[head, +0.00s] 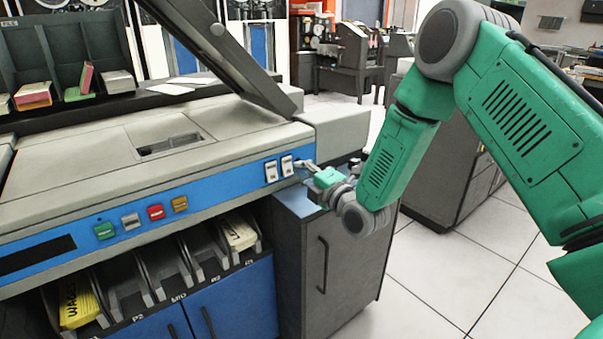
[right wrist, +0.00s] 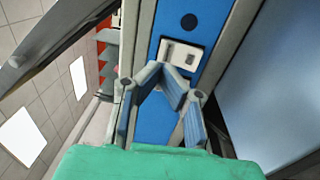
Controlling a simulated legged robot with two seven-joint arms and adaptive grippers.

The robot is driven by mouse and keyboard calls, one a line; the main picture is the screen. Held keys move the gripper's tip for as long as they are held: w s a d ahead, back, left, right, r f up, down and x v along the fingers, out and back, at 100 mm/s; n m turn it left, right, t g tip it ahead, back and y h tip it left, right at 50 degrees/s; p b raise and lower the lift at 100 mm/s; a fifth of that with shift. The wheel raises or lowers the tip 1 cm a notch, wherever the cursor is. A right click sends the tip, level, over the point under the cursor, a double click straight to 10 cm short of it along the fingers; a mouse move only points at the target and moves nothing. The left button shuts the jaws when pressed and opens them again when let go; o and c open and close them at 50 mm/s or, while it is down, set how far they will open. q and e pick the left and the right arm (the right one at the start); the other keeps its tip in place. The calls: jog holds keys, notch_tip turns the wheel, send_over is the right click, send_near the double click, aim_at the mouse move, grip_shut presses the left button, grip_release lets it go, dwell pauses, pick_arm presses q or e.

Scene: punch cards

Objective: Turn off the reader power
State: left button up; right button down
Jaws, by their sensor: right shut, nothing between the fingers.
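The card reader (head: 85,165) is a grey machine with a blue front panel. Two white rocker switches, the left one (head: 270,171) and the right one (head: 287,165), sit at the panel's right end. My right gripper (head: 304,164) is shut and empty, just right of the right switch. In the right wrist view, the fingertips (right wrist: 168,74) are at the lower edge of a white switch (right wrist: 180,54) on the blue panel. I cannot tell whether they touch it. The other switch is not clear in that view. My left gripper is not in view.
Green (head: 104,231), grey (head: 131,221), red (head: 156,212) and amber (head: 180,203) buttons line the panel to the left. Card pockets (head: 150,275) lie below. A raised grey cover (head: 215,45) slants above the machine. A grey cabinet (head: 330,260) stands below my right gripper.

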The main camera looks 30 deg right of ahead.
jog(key=shift+s+a+r, duration=0.1)
jog(key=shift+s+r, duration=0.2)
jog(key=shift+s, duration=0.9)
jog(key=s+p, duration=0.1)
jog(key=s, duration=0.6)
jog(key=shift+d+r+p, duration=0.3)
jog(key=shift+d+r, duration=0.05)
jog(key=shift+d, duration=0.05)
jog(key=shift+s+d+f, duration=0.1)
jog(key=shift+d+f, duration=0.05)
jog(key=shift+d, duration=0.05)
